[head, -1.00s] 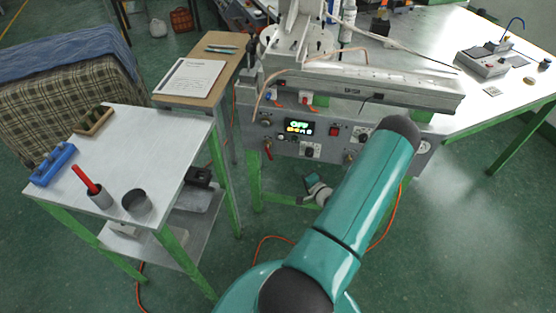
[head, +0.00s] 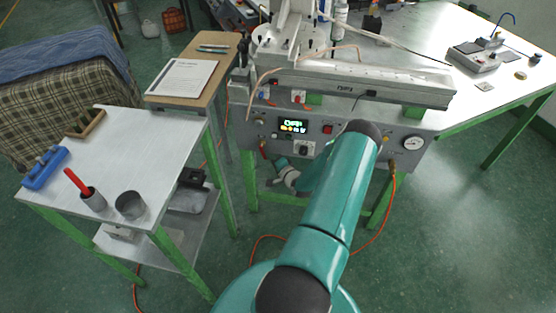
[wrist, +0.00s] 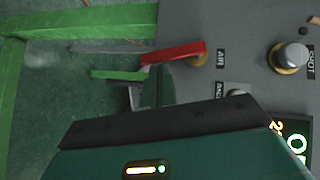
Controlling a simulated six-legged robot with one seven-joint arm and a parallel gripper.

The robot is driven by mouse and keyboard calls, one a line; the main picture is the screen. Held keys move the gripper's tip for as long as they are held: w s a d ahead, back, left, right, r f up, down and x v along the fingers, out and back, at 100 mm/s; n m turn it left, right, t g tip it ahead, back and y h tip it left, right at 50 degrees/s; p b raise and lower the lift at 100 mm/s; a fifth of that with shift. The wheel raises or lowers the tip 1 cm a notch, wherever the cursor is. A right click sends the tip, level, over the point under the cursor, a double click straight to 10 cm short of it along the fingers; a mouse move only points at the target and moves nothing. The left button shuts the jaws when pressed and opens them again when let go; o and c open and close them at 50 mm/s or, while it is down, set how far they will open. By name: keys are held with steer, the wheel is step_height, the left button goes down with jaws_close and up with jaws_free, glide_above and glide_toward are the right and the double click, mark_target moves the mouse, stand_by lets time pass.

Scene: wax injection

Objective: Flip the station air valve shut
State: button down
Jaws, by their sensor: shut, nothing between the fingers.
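The station air valve has a red lever (head: 263,149) low on the left of the grey station panel, hanging down and slightly tilted. In the wrist view the red lever (wrist: 175,53) shows large beside the "AIR" label, its free end reaching left past the panel edge. My gripper (head: 280,163) is shut and empty, just right of and below the lever in the head view. In the wrist view its fingers (wrist: 133,90) are close to the lever's free end; I cannot tell whether they touch it. My arm hides part of the panel.
The station panel (head: 345,141) carries a lit display (head: 293,126), a red switch, knobs and a gauge (head: 413,143). A side table (head: 150,150) with cups and a blue rack stands left. A green table leg (head: 251,190) is close below the valve. An orange hose lies on the floor.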

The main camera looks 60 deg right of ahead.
steer(key=shift+f, duration=0.1)
steer(key=shift+w+a+f+m+t, duration=0.3)
steer(key=shift+w+f+t, duration=0.1)
steer(key=shift+w+f, duration=0.25)
steer(key=shift+r, duration=0.1)
stand_by(0.3)
